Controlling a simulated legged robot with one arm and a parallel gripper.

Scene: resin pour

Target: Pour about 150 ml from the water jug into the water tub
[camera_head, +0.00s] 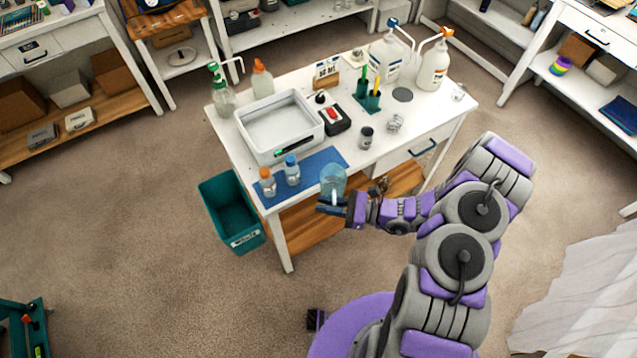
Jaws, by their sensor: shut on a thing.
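A clear bluish jug (333,179) is at the front edge of the white table, over or beside the blue mat (309,172). My gripper (334,206) is shut on the jug near its lower part. The jug looks about upright; whether it touches the table and how much water it holds I cannot tell. A white rectangular tub (264,149), likely the water tub, stands on the table to the left of and behind the jug. Its inside looks pale grey; a water level cannot be made out.
A black device with a red button (332,114), a green holder (369,98) and pump bottles (431,65) stand behind. A green waste bin (231,214) is on the floor.

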